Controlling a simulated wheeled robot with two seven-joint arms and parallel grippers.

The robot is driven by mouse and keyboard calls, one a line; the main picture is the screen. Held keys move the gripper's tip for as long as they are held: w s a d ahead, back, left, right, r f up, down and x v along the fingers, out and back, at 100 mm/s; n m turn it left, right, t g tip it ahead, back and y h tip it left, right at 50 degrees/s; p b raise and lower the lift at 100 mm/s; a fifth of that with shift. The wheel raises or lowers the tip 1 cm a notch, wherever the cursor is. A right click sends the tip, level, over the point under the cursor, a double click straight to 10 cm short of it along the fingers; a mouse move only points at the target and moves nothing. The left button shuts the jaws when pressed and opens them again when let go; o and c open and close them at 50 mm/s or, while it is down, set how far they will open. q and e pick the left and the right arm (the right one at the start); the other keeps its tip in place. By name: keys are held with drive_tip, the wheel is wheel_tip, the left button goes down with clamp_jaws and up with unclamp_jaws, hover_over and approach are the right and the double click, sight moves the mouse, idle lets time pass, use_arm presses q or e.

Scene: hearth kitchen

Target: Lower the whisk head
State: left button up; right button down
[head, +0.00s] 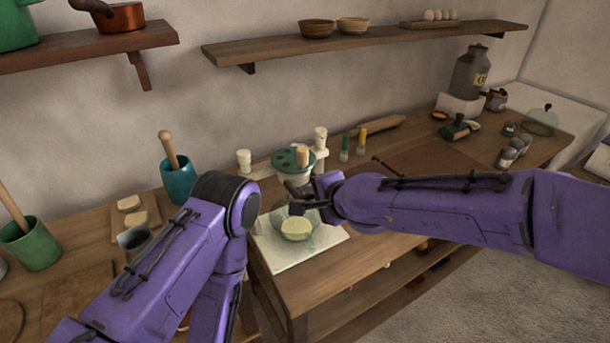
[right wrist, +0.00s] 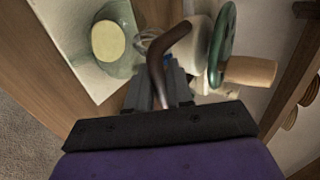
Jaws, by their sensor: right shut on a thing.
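A cream-coloured whisk stand (head: 318,160) with a green wheel (head: 285,160) and a wooden knob (head: 302,154) stands at the back of the counter. The wheel shows edge-on in the right wrist view (right wrist: 222,45). My right gripper (head: 302,197) is at the front of the stand. In the right wrist view it is shut on a dark brown curved lever (right wrist: 172,48). Wires of the whisk head (right wrist: 148,40) show beside the lever, partly hidden. A glass bowl with a pale yellow content (head: 296,229) sits below on a white slab (head: 272,259). My left gripper is out of view.
A shelf (head: 370,38) runs above.

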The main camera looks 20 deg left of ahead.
wheel_tip(320, 180, down, 7)
drive_tip(key=b, duration=0.4)
drive_tip(key=shift+b, duration=0.4)
drive_tip(key=c, duration=1)
unclamp_jaws()
drive_tip(key=p+v, duration=0.2)
drive_tip(key=v, duration=0.5)
